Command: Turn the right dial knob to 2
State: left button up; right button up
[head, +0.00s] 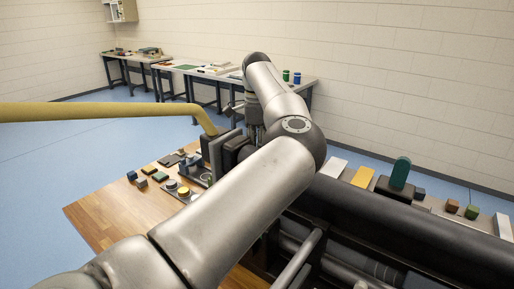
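No dial knob can be made out for certain, and no dial numbers are readable. A small dark panel (174,194) on the wooden table carries a yellow round piece (183,191) and a grey one; I cannot tell whether they are knobs. My grey arm rises from the bottom left across the table and hides much of it. My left gripper (251,123) hangs at the end of this arm, partly hidden behind it and above the table's far side. Its fingertips are not clear, so its opening cannot be told. My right gripper is not in view.
The wooden table (101,218) holds blue blocks (132,176) and dark press parts. A yellow bent tube (110,111) crosses from the left. At right stand a green upright piece (400,172), a yellow plate (363,177) and small blocks. Workbenches (215,73) line the back; blue floor between is clear.

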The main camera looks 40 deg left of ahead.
pick_arm(q)
jog(key=shift+r, duration=0.15)
jog(key=o, duration=1)
jog(key=shift+o, duration=0.2)
jog(key=shift+w, duration=0.1)
jog(key=shift+f, duration=0.2)
